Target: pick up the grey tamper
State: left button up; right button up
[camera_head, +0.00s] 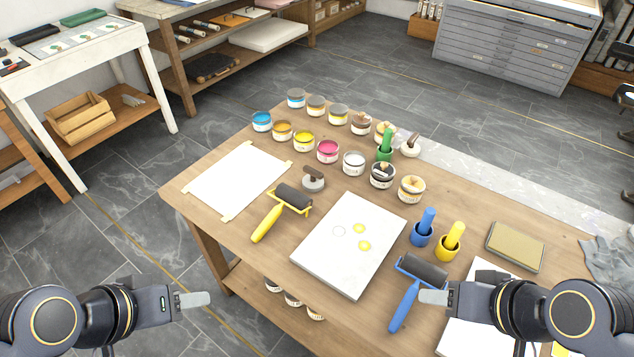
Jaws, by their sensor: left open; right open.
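A small grey round piece with a dark brown handle (313,183), which looks like the grey tamper, stands on the wooden table (235,150). It is just behind the black roller with the yellow handle (280,210). My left gripper (195,299) is at the lower left, out over the floor in front of the table, well short of the tamper. My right gripper (432,297) is at the lower right, over the blue-handled roller (409,285) in the picture. Both grippers are open and appear empty, though their fingers overlap in this view.
Several ink tins (328,151) stand in rows behind the tamper. A white paper sheet (237,180) lies to its left and a pale slab (345,262) in front right. Blue (423,230) and yellow (450,243) handled pieces stand further right, near a tan block (515,247).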

aim_at(314, 181)
jog(key=i+j, duration=0.2)
jog(key=j, duration=0.2)
jog(key=i+j, duration=0.2)
jog(key=j, duration=0.2)
jog(key=i+j+z, duration=0.1)
jog(key=z, duration=1.55)
